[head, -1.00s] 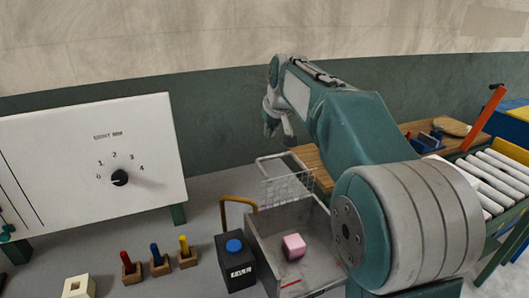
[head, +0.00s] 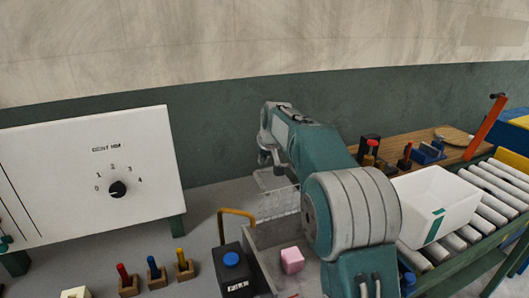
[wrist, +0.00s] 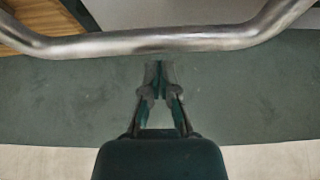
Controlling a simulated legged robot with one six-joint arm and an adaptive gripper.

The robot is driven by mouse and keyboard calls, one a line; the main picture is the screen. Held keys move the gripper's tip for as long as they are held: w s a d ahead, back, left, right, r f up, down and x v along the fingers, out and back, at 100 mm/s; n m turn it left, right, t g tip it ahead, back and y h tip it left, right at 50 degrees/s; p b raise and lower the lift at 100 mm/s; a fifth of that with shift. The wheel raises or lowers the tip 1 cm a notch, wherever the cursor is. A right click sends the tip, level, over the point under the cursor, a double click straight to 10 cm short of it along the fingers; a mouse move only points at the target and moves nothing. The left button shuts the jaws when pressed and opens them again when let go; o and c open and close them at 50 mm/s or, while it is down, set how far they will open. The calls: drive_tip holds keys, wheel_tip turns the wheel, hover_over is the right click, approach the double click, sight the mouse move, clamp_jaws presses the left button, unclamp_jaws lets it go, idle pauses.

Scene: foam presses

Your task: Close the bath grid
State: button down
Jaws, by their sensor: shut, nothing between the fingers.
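The bath (head: 262,258) is a grey open box in front of me, with a pink block (head: 292,260) inside. Its wire grid (head: 283,203) stands raised at the back edge, partly hidden by my arm. My gripper (head: 270,160) is shut and empty, pointing down just above the grid's top bar. In the wrist view my gripper's shut fingertips (wrist: 160,66) lie close to a bent metal bar (wrist: 150,43) that crosses the picture. I cannot tell whether they touch it.
A black box with a blue button (head: 232,260) and a yellow-brown handle (head: 237,212) stand left of the bath. A white panel with a dial (head: 118,188) is farther left. A white bin (head: 432,200) sits on the roller conveyor (head: 500,190) at right.

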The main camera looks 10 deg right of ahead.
drive_tip(key=s, duration=0.4)
drive_tip(key=shift+d+r, duration=0.1)
drive_tip(key=shift+r, duration=0.15)
drive_tip(key=shift+d, duration=0.1)
